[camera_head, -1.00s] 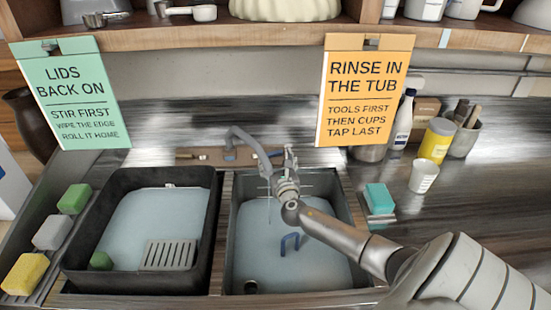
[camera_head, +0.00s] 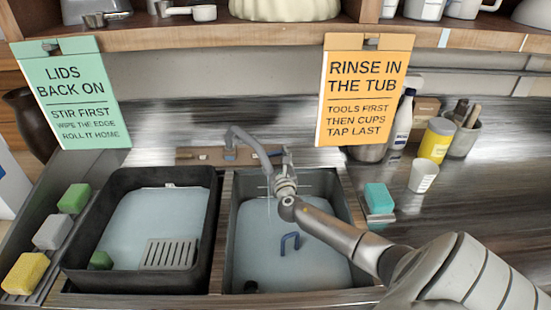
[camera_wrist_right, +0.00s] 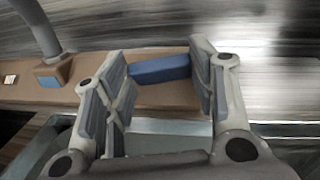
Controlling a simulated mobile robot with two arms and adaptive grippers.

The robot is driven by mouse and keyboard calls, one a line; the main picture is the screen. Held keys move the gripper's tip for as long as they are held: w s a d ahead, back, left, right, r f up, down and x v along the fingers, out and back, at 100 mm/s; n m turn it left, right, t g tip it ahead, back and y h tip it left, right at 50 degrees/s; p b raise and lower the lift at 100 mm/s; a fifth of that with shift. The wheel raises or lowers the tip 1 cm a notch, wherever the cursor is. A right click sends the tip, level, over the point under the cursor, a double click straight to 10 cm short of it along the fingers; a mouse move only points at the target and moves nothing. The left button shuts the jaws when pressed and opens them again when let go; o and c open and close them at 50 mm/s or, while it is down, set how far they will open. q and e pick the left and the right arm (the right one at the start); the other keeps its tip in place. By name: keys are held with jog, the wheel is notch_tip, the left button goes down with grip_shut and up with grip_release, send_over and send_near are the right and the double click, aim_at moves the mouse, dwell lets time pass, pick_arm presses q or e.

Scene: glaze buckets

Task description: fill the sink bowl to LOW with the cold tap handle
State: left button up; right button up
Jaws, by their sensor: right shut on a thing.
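The sink bowl (camera_head: 240,255) is the grey basin on the right, under the curved grey tap spout (camera_head: 243,137). A thin pale stream seems to fall from the spout into it. Its floor looks pale blue, with a blue U-shaped thing (camera_head: 290,240) and a dark round drain (camera_head: 250,286). No LOW mark can be read. My right gripper (camera_head: 284,180) is at the back of the bowl, right of the spout. In the right wrist view, its fingers (camera_wrist_right: 160,85) are shut on the blue cold tap handle (camera_wrist_right: 160,69), one on each side. My left gripper is out of view.
A black tub (camera_head: 70,262) with a grey slotted rack stands left of the bowl. Sponges line the far left. A teal sponge (camera_head: 379,198), white cup (camera_head: 423,176) and bottles stand right. Two signs hang from the shelf above.

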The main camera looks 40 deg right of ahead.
jog(key=shift+w+a+m+g+h, duration=0.15)
jog(key=shift+m+g+h, duration=0.55)
jog(key=shift+m+h, duration=0.65)
jog(key=shift+m+y, duration=0.25)
jog(key=o, duration=1)
jog(key=v, duration=1.2)
